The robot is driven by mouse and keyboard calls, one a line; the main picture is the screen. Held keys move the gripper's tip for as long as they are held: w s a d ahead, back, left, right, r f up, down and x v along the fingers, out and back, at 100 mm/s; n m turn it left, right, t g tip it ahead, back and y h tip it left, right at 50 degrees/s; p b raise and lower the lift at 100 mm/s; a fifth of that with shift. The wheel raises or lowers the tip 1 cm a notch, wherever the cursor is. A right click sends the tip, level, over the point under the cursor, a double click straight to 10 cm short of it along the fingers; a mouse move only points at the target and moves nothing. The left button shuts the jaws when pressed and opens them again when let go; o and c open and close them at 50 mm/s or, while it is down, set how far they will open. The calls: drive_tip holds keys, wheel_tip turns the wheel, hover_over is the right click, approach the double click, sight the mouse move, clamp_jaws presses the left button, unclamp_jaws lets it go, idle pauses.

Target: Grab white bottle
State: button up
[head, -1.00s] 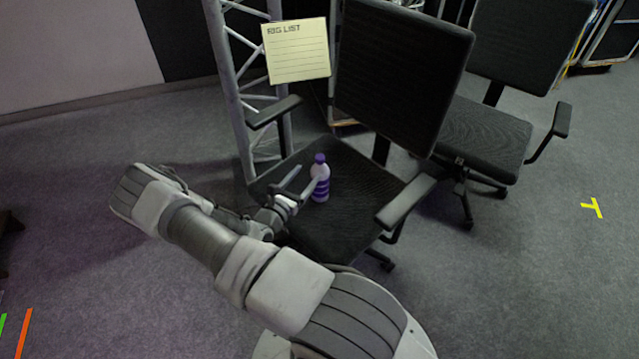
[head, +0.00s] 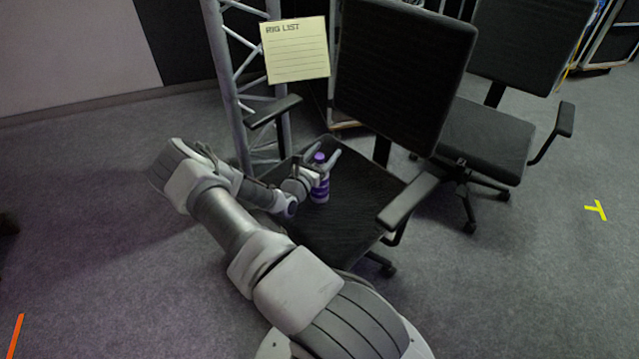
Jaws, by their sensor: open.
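The white bottle (head: 320,192), with a purple cap and purple bands, stands upright on the black seat of the nearer office chair (head: 352,222). My gripper (head: 326,154) is open at the bottle's upper part. One finger shows to the left of the cap and the other crosses in front of or beside its right side. The gripper hides part of the bottle's upper body. I cannot tell whether the fingers touch it.
The chair's armrests (head: 408,200) and backrest (head: 402,72) flank the seat. A metal truss (head: 228,85) stands behind it, with a yellow paper list (head: 296,50) in front. A second office chair (head: 483,137) stands at the right.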

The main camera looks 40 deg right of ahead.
clamp_jaws()
idle(1.4)
